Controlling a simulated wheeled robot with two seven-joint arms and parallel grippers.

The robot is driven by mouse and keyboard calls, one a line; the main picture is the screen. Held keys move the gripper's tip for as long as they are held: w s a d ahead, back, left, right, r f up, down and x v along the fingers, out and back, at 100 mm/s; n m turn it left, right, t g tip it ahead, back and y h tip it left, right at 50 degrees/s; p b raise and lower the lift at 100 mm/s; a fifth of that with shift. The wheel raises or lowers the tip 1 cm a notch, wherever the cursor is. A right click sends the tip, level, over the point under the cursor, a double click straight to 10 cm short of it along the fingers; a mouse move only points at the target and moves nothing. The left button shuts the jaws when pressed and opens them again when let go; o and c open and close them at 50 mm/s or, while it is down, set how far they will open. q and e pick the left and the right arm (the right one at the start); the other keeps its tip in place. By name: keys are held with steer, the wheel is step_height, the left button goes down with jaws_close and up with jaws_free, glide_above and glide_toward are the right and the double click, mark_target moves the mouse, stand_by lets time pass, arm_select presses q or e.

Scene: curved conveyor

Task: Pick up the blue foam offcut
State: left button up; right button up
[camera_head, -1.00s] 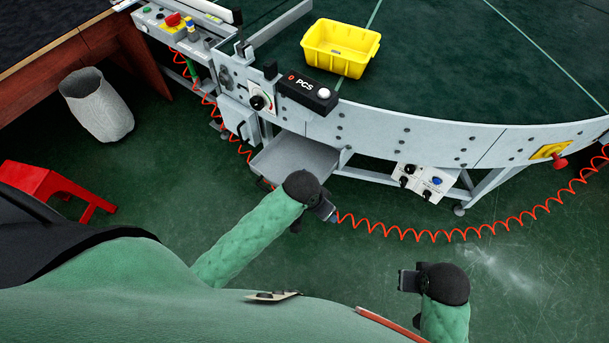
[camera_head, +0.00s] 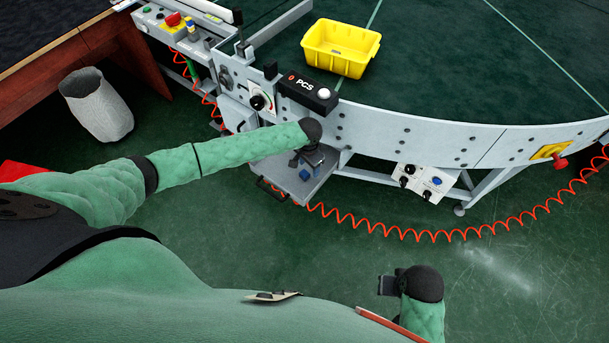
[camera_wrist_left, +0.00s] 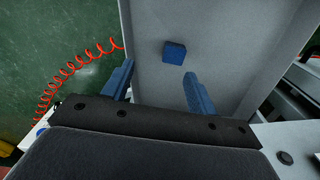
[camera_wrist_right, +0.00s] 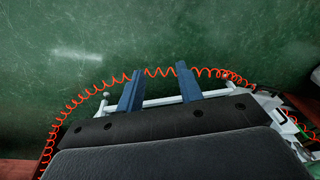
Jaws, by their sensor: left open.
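The blue foam offcut (camera_wrist_left: 174,52) is a small block lying on the bare floor of a grey metal tray (camera_wrist_left: 225,45) in the left wrist view. My left gripper (camera_wrist_left: 158,78) is open and empty, its blue fingers apart, with the offcut ahead of the gap between the tips. In the head view the left gripper (camera_head: 306,166) hangs over the tray (camera_head: 274,173), which sits below the conveyor's edge. My right gripper (camera_head: 388,285) is away at the lower right. In the right wrist view its fingers (camera_wrist_right: 160,78) are apart with nothing between them.
The conveyor (camera_head: 440,145) curves along above the tray, with a yellow bin (camera_head: 341,47) on it. A counter box (camera_head: 308,91) is fixed to the edge near my left arm. An orange coiled cable (camera_head: 430,237) runs past the tray. The green floor is clear in front.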

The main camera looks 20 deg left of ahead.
mark_target(304, 173)
arm_select(q)
steer(key=shift+w+a+f, duration=0.1)
steer(key=shift+w+a, duration=0.5)
steer(key=shift+a, duration=0.25)
steer(key=shift+f, duration=0.3)
step_height(304, 173, down, 2)
steer(key=shift+p, duration=0.3)
step_height(304, 173, down, 4)
steer(key=shift+a+f+p, duration=0.1)
steer(key=shift+p, duration=0.55)
steer(key=shift+f, duration=0.45)
steer(key=c, duration=1)
arm_select(e)
step_height(304, 173, down, 8)
steer(key=shift+w+f, duration=0.2)
steer(key=shift+w, duration=0.15)
arm_select(q)
steer(key=shift+c, duration=0.2)
